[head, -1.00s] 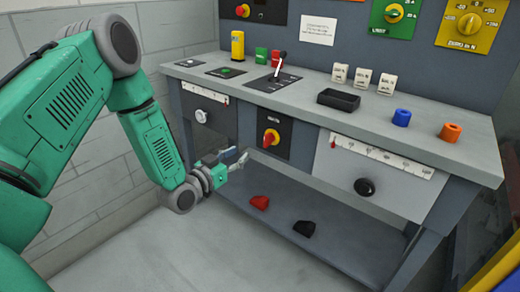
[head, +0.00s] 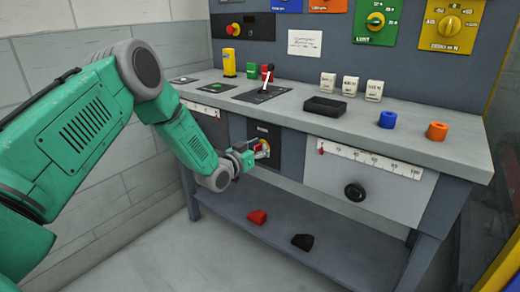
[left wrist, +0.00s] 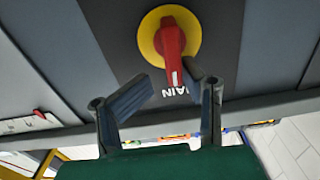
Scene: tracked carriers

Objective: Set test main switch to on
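The main switch has a red handle on a yellow disc on a dark panel at the bench's front, partly hidden by my gripper in the head view. In the left wrist view the red handle (left wrist: 173,55) points to the bottom of the picture, on the yellow disc (left wrist: 150,38), beside a partly covered label ending in "AIN". My left gripper (head: 254,153) is in front of the switch. In the left wrist view its two fingers (left wrist: 168,82) are open, with tips on either side of the handle's end. I cannot tell whether they touch it. My right gripper is out of view.
The worktop (head: 300,110) overhangs the switch panel. Red (head: 257,217) and black (head: 302,241) blocks lie on the shelf below.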

